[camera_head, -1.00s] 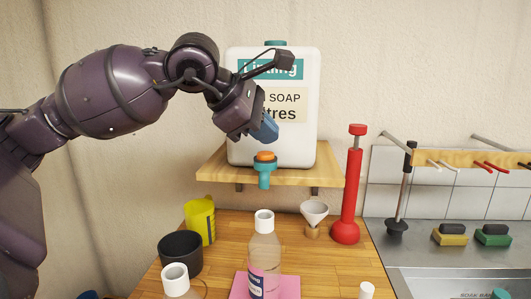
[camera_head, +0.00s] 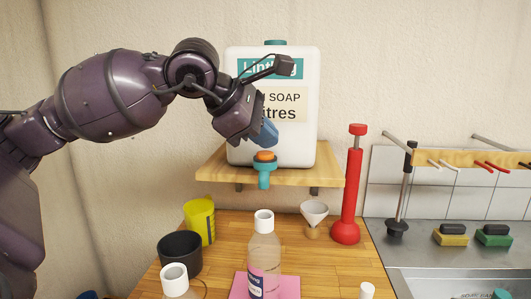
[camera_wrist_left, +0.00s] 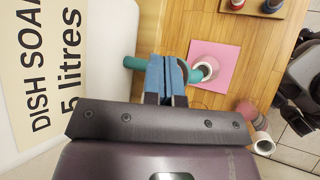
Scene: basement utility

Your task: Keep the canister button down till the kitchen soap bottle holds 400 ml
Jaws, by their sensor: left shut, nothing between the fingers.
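The big white dish soap canister (camera_head: 300,143) stands on a wooden shelf. Its orange button (camera_head: 264,156) tops the teal tap (camera_head: 264,176) at the shelf's front. My left gripper (camera_head: 267,136) is shut and empty, with its blue fingertips pointing down just above the button; I cannot tell if they touch. In the wrist view the shut fingers (camera_wrist_left: 167,75) hide the button, and teal tap parts show on both sides. The clear kitchen soap bottle (camera_head: 264,251) stands open and upright on a pink mat (camera_head: 290,287) below the tap. Its liquid level is hard to read. My right gripper is out of view.
A yellow jug (camera_head: 200,222) and black pot (camera_head: 180,252) stand left of the bottle. A funnel (camera_head: 314,212) and red pump (camera_head: 348,195) stand right. The wooden shelf (camera_head: 215,175) juts out under the canister. A metal sink lies at right.

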